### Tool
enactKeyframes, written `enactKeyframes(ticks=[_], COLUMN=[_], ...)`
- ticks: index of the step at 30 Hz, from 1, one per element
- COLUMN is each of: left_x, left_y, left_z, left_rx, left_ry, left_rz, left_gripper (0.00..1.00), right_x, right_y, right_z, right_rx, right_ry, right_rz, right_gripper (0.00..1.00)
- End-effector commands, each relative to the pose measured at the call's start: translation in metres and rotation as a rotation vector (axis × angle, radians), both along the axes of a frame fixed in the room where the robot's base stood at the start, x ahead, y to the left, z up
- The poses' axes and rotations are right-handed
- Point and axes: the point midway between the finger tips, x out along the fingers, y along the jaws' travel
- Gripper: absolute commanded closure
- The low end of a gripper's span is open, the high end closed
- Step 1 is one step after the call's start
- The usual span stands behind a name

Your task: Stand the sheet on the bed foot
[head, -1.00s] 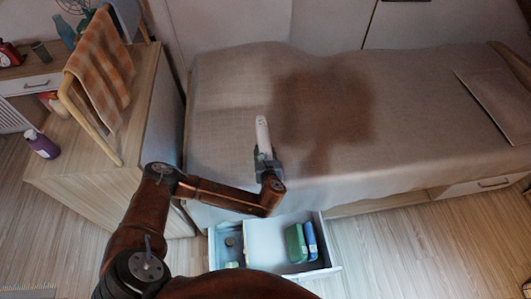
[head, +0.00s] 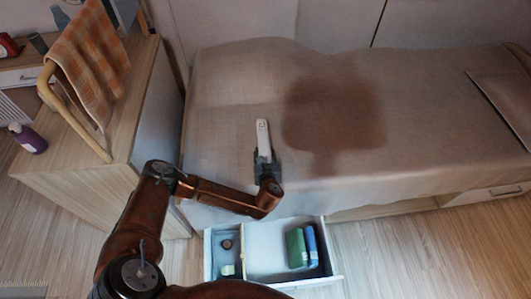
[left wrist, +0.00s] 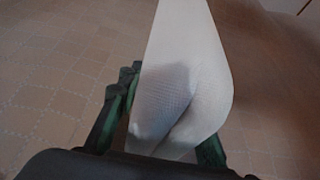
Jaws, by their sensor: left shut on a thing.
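The sheet is a white folded or rolled bundle (head: 262,134), long and narrow in the head view. It also fills the middle of the left wrist view (left wrist: 185,75). My left gripper (head: 265,157) is shut on its near end, with a finger on either side of it in the wrist view. The bed (head: 230,110) has a beige cover, and the sheet is over its left part. I cannot tell whether the sheet touches the cover. My right gripper is not in view.
An open drawer (head: 280,240) under the bed holds a green item (head: 296,248) and a blue item (head: 311,246). A wooden cabinet (head: 85,175) with a rail and orange checked towel (head: 88,60) stands at left. A flat panel (head: 505,95) lies at the bed's right end.

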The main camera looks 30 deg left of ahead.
Motion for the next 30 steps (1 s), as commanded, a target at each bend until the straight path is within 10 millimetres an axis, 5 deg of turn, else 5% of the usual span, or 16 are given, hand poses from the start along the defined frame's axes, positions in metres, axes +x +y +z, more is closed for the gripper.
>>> enactKeyframes(ticks=[13,14,21,30], left_x=[0.0007,0.0004,0.0003,0.0006], left_y=[0.0003,0.0002,0.0001,-0.0001], left_z=[-0.0015,-0.0023,-0.0025,-0.0006], left_rx=[0.001,0.0,0.0,0.0], left_ry=[-0.004,-0.002,-0.001,-0.002], left_rz=[0.001,0.0,0.0,-0.001], left_gripper=[1.0,0.66,0.51,0.51], right_x=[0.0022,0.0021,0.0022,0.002], right_y=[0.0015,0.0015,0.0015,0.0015], right_z=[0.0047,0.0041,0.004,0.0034], right_rx=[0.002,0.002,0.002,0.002], right_ry=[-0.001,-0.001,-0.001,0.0], right_rz=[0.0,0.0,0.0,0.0], right_gripper=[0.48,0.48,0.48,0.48])
